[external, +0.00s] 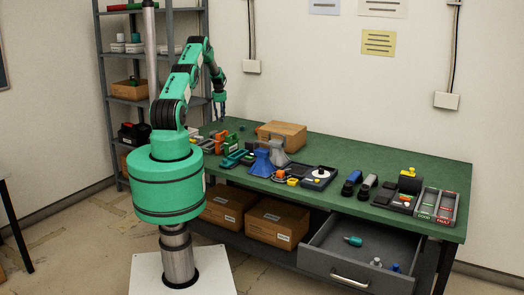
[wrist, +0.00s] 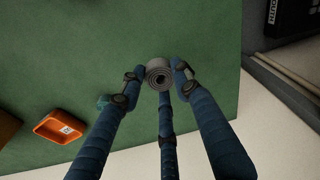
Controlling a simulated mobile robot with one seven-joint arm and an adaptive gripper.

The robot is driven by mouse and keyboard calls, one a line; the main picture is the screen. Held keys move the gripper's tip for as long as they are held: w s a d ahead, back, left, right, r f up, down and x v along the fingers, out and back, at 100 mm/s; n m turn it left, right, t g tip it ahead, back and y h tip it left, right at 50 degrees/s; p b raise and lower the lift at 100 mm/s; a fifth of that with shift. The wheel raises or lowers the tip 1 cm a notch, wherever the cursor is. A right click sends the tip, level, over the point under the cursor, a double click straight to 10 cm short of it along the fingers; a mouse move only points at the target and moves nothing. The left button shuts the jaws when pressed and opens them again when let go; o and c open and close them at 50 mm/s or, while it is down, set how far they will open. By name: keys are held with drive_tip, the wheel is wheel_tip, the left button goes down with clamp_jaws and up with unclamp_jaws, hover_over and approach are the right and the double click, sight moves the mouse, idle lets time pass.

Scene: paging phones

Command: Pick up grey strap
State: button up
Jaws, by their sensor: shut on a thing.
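The grey strap (wrist: 159,76) is a small coiled roll, seen end-on in the wrist view. My gripper (wrist: 158,68) has dark blue fingers shut around the strap, with fingertips on its left and right sides and a third finger below it. In the external view my gripper (external: 220,108) hangs fingers down over the left end of the green workbench (external: 330,148). The strap is too small to make out there. The green top lies beneath the strap in the wrist view; the exact gap cannot be told.
An orange tray (wrist: 62,127) with a white label lies on the bench. Tools and phone parts crowd its front, with blue and grey funnels (external: 262,164) and a cardboard box (external: 283,135) nearby. A drawer (external: 350,258) stands open below. A metal shelf (external: 104,75) stands behind my arm.

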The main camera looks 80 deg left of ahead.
drive_tip(key=shift+r, duration=2.3)
